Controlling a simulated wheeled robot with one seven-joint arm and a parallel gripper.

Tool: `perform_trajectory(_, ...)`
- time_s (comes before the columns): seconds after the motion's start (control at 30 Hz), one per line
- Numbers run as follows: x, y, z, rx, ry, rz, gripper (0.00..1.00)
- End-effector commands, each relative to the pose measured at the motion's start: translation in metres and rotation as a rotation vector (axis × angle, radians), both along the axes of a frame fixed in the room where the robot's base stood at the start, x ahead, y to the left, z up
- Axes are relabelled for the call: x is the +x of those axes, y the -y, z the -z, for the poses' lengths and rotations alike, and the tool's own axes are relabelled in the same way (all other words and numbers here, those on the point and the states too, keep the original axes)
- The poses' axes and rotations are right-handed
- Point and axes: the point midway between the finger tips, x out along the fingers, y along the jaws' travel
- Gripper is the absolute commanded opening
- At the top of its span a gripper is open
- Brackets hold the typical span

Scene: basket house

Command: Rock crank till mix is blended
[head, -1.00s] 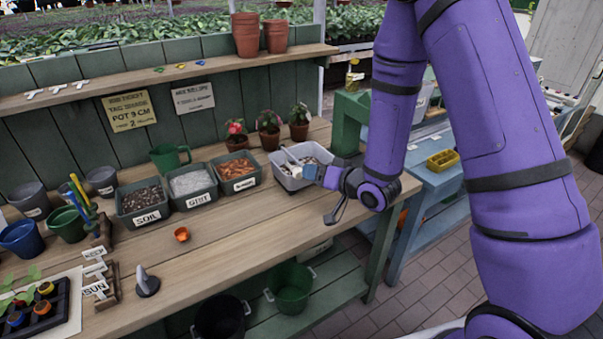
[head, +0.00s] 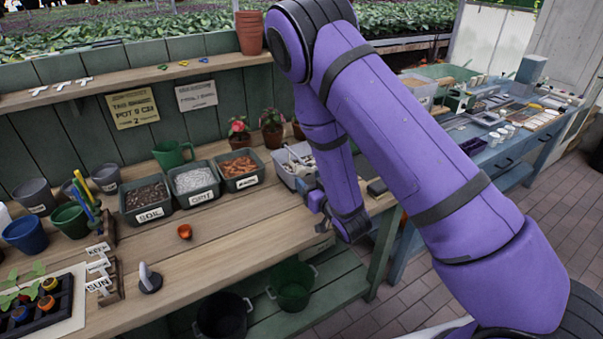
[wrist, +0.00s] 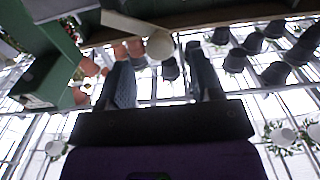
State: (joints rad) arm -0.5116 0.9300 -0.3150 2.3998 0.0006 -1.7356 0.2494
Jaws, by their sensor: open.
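In the wrist view, a pale bar ends in a round cream knob (wrist: 159,45), which looks like the crank handle. A dark green body (wrist: 45,60) stands to its left. My gripper (wrist: 160,62) is open, with the knob showing in the gap between its two fingertips; I cannot tell whether they touch it. In the head view, my gripper (head: 321,211) is low over the bench's right end, mostly hidden by my wrist. The grey tub (head: 284,173) with pale and brown contents is behind it, partly covered by my arm. The crank is hidden there.
The wooden bench (head: 230,235) holds soil (head: 147,192), grit (head: 194,180) and a third labelled bin (head: 239,167) left of the tub. Potted flowers (head: 271,135) stand behind. A blue table (head: 500,152) is at right.

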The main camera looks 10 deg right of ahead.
Motion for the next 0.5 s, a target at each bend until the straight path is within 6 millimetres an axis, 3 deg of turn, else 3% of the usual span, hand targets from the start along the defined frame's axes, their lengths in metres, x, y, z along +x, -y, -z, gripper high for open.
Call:
perform_trajectory(0.2,0.032,-0.010,0.000,0.000,0.001,0.000,0.59)
perform_trajectory(0.5,0.046,-0.015,0.000,0.001,-0.001,0.000,0.59)
